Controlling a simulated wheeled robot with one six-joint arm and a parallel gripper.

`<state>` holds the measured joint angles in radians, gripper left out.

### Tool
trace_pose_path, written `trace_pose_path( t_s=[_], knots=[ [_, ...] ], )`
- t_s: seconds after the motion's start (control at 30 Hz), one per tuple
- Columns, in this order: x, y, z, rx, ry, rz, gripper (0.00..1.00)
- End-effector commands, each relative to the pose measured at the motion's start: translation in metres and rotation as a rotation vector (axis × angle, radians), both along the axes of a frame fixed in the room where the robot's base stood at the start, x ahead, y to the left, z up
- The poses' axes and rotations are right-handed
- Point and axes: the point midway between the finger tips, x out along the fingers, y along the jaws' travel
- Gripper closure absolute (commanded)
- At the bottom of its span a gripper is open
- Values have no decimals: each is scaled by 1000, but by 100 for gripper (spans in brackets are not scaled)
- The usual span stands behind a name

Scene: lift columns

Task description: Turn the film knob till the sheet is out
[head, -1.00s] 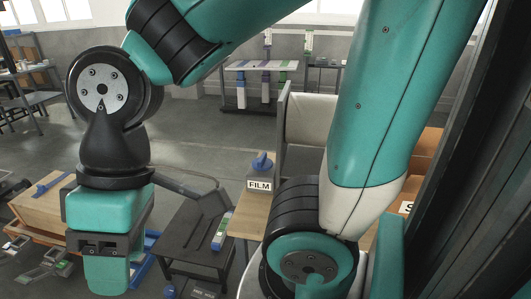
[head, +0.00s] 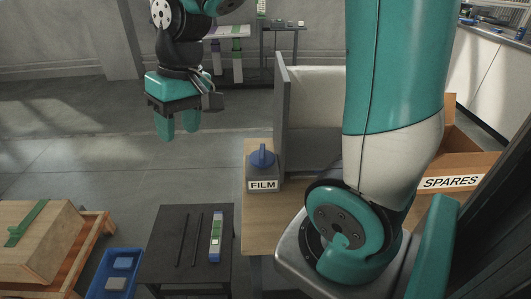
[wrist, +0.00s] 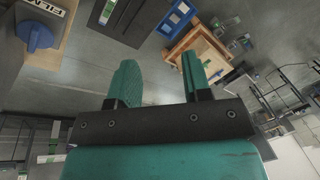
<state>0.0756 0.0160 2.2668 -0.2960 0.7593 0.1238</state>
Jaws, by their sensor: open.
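The film knob (head: 262,156) is a blue knob on a grey unit labelled FILM (head: 263,185). The unit stands on a wooden-topped table (head: 257,225), in front of a grey upright panel. In the wrist view the knob (wrist: 38,37) shows at the upper left. My gripper (head: 180,128) is open and empty, in the air to the left of the film unit and apart from it. Its two teal fingers also show spread in the wrist view (wrist: 158,75). I cannot make out a film sheet.
A black table (head: 190,255) with dark rods and a white-green strip (head: 216,235) stands at the lower left. A blue tray (head: 110,280) and a wooden box (head: 35,245) are further left. A SPARES box (head: 455,185) is at right.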

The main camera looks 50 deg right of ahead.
Motion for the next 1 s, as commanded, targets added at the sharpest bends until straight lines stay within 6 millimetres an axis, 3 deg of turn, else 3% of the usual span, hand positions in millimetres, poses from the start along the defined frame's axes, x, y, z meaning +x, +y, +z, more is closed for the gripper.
trace_pose_path(
  t_s=[0.03, 0.1, 0.2, 0.3, 0.4, 0.5, 0.67, 1.0],
  knots=[
    [28, -46, -22, -26, 33, -164, 55],
    [53, -111, -44, -60, 69, -375, 55],
    [67, -197, -75, -101, 119, -639, 55],
    [64, -260, -99, -127, 157, -826, 55],
    [58, -293, -111, -140, 177, -925, 55],
    [55, -305, -119, -146, 186, -964, 55],
    [55, -306, -138, -147, 190, -967, 55],
    [55, -304, -214, -146, 191, -963, 55]
  ],
)
